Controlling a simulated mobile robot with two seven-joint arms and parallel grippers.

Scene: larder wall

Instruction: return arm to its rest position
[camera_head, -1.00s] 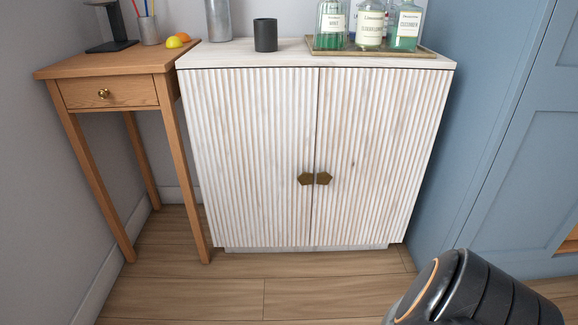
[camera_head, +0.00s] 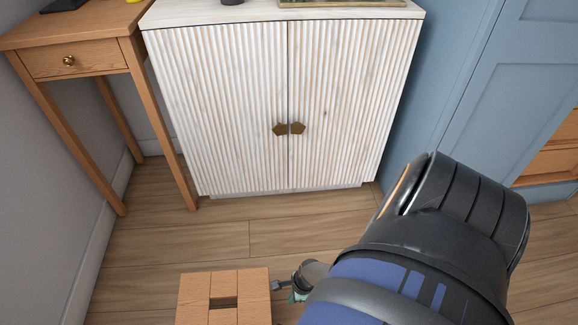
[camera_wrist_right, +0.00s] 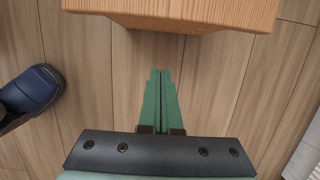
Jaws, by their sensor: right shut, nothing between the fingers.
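My right arm comes in from the lower right of the head view. Its gripper (camera_head: 292,291) is low down, just right of a wooden stool, and is partly hidden by my own arm. In the right wrist view the two green fingers (camera_wrist_right: 160,98) lie together, shut, with nothing between them. They point toward the stool's wooden edge, with floor showing between. My left gripper is not in view.
The wooden stool (camera_head: 254,290) with a slot in its top stands at the bottom. A white ribbed cabinet (camera_head: 340,100) with closed doors stands ahead. A small wooden table (camera_head: 100,50) is at left, blue panelling (camera_head: 475,120) at right. Floor (camera_head: 225,235) between is clear.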

